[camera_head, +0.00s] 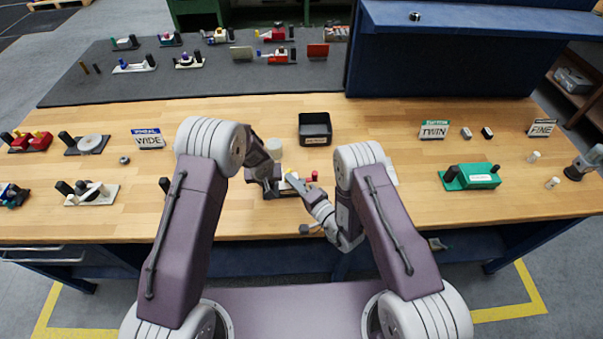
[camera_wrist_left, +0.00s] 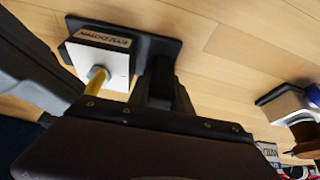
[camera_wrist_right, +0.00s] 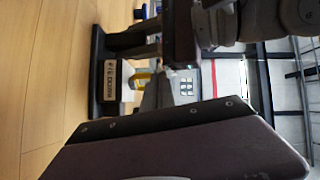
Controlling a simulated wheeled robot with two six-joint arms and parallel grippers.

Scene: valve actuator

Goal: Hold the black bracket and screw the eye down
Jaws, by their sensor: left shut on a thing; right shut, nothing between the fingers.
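The work unit has a dark base (camera_wrist_left: 168,47) and a white block (camera_wrist_left: 112,62) with a label; it stands on the wooden bench in front of me. A yellow eye (camera_wrist_left: 97,80) stands at the white block; its lower end is partly hidden. The black bracket (camera_wrist_right: 125,40) shows at the base's end in the right wrist view. My left gripper (camera_head: 270,187) is shut on the black bracket; the contact is mostly hidden. My right gripper (camera_head: 291,179) is shut and empty, its grey tips close beside the yellow eye (camera_wrist_right: 142,78). I cannot tell if they touch.
A black open bin (camera_head: 315,130) stands behind the unit, with a pale round part (camera_head: 274,149) left of it. A green unit (camera_head: 473,177) is at the right and a white-based unit (camera_head: 92,193) at the left.

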